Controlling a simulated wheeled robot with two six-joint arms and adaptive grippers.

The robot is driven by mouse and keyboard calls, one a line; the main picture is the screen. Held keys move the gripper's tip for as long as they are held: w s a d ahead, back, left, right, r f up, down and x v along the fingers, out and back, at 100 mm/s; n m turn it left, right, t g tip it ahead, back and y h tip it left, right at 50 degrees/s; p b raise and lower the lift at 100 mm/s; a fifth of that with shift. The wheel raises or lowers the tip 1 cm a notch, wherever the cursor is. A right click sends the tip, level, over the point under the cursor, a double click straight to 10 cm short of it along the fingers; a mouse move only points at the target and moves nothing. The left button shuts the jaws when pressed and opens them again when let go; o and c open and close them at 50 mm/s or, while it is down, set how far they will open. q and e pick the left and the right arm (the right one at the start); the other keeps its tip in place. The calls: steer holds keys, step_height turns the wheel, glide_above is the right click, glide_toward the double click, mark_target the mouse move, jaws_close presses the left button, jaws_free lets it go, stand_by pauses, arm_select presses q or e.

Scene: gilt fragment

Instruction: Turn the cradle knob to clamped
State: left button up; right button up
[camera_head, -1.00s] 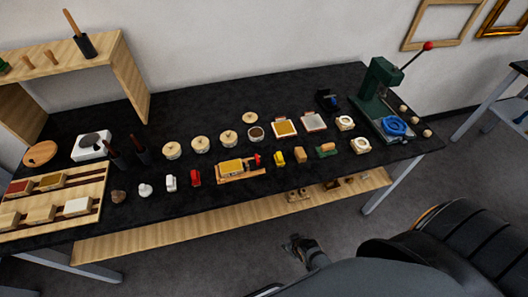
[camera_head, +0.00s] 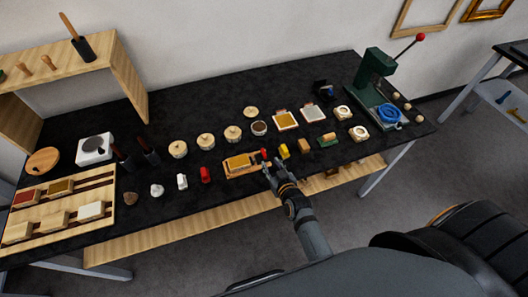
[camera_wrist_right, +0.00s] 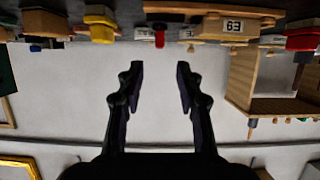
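The wooden cradle (camera_head: 232,174) holds a golden-yellow block (camera_head: 238,161) near the front of the black table. A red knob (camera_head: 264,153) sits at its right end. My right gripper (camera_head: 270,165) is just in front of the knob, at the table's front edge. In the right wrist view, which looks upside down, the right gripper (camera_wrist_right: 160,75) is open with nothing between its fingers. There the red knob (camera_wrist_right: 159,38) lies beyond the fingertips, roughly centred between them and apart from them. The cradle (camera_wrist_right: 222,12) shows beside it. My left gripper is not in view.
A yellow item (camera_head: 284,151) and a wooden block (camera_head: 304,146) stand close right of the knob. A red item (camera_head: 205,174) stands left of the cradle. Several lidded pots stand behind. A green press (camera_head: 376,78) is at the far right.

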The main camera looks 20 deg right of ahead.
mark_target(264, 153)
steer(key=b+x, duration=0.4)
steer(key=x, duration=0.1)
steer(key=b+x, duration=0.4)
steer(key=x, duration=0.1)
steer(key=shift+s+f, duration=0.15)
steer(key=shift+f, duration=0.1)
steer(key=shift+r, duration=0.15)
steer(key=shift+c, duration=0.3)
jaws_close()
